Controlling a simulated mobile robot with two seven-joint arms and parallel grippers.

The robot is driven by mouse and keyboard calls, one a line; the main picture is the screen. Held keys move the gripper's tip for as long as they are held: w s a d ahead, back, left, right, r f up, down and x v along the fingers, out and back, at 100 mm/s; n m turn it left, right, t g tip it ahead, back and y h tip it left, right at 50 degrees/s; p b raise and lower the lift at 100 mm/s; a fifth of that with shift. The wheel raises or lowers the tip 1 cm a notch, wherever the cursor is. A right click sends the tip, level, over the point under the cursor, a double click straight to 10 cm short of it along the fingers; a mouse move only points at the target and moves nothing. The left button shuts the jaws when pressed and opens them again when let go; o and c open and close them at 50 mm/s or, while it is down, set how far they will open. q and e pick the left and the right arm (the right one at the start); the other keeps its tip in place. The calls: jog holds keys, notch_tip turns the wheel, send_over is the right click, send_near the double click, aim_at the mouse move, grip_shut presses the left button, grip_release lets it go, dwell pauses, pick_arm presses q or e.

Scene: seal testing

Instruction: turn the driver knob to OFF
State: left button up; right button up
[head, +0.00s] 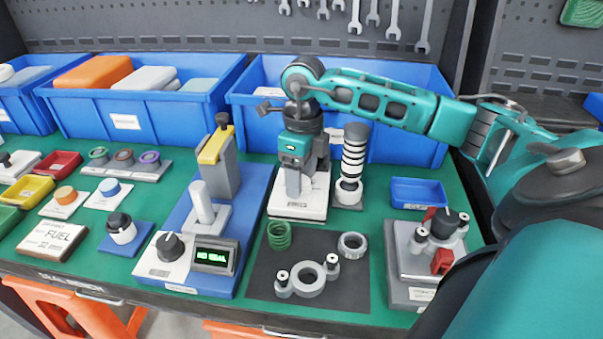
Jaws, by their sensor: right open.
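A dark round knob (170,246) sits on a white block at the front left of a blue test rig (212,279). A small display (215,255) beside it shows green text that seems to read "NO SEAL". The knob's markings are too small to read, so I cannot tell its setting. Another black knob (445,221) is on a grey fixture at the right. My right gripper (299,190) points down over a white plate (299,205) behind the mat, open and clear of both knobs. My left gripper is out of view.
A dark mat (345,303) holds a green spring (279,236), a ring (352,244) and a flanged part (307,280). A striped column (353,160) stands close right of my gripper. Blue bins (150,115) line the back. A yellow-topped post (216,160) rises behind the knob.

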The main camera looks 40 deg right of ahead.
aim_at(303, 178)
pick_arm(q)
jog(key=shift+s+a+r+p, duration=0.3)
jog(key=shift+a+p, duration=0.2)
jog(key=shift+p, duration=0.45)
pick_arm(e)
notch_tip(303, 178, up, 13)
jog(key=shift+d, duration=0.25)
jog(key=shift+f, duration=0.15)
